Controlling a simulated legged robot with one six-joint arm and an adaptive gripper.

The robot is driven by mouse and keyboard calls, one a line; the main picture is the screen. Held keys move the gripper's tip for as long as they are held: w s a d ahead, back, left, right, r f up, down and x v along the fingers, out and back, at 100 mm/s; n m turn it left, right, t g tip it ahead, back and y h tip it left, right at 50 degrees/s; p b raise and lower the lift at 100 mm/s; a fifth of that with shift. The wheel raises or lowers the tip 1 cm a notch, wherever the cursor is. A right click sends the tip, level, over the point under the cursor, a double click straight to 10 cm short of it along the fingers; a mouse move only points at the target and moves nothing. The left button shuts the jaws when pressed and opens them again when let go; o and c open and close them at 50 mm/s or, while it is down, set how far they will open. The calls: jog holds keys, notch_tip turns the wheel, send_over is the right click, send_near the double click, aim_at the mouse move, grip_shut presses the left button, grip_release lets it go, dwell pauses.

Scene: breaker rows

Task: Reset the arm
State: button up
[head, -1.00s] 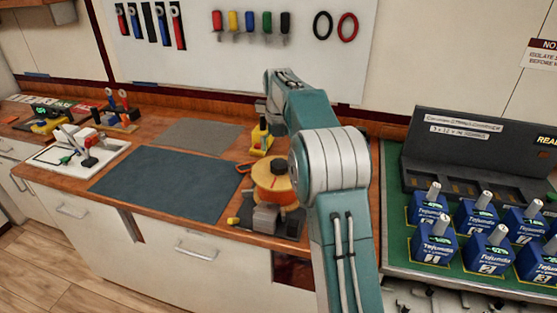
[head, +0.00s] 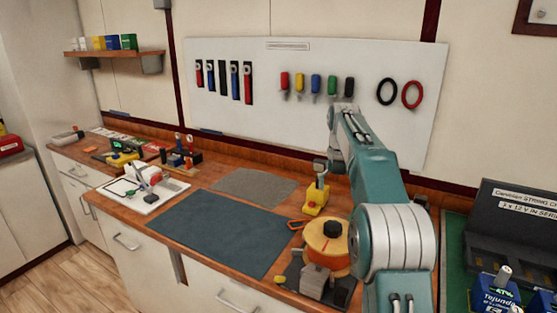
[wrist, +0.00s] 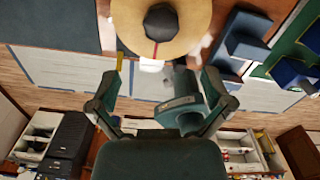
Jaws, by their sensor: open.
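My arm (head: 398,235) is teal with a pale ribbed joint cover. In the head view it rises from the lower right and bends back over the bench toward the pegboard. My gripper (wrist: 163,80) shows in the wrist view with its two dark fingers spread apart. I see nothing held between them. In the head view I cannot make out the fingers. An orange round device with a black knob (head: 328,245) stands on the bench just left of the arm. Its round top (wrist: 185,25) is at the upper edge of the wrist view, beyond the fingertips.
The wooden bench holds a dark mat (head: 220,230), a yellow tool (head: 315,198) and a white tray (head: 140,192). A pegboard (head: 320,60) with coloured tools and rings stands behind. Blue battery blocks (head: 495,292) and a black case (head: 510,215) are at the right. The mat is bare.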

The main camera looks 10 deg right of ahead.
jog(key=s+a+r+m+t, duration=0.1)
jog(key=s+a+r+m, duration=0.25)
jog(key=s+m, duration=0.4)
jog(key=s+a+r+m+t, duration=0.25)
jog(key=s+a+m, duration=0.25)
jog(key=s+m, duration=0.3)
jog(key=s+a+f+m+t, duration=0.1)
jog(key=s+a+f+m, duration=0.1)
jog(key=s+f+m, duration=0.2)
jog(key=s+a+f+m+t, duration=0.1)
jog(key=s+a+f+m, duration=0.2)
jog(key=s+m, duration=0.8)
jog(key=s+f, duration=0.2)
jog(key=s, duration=0.4)
jog(key=shift+f, duration=0.15)
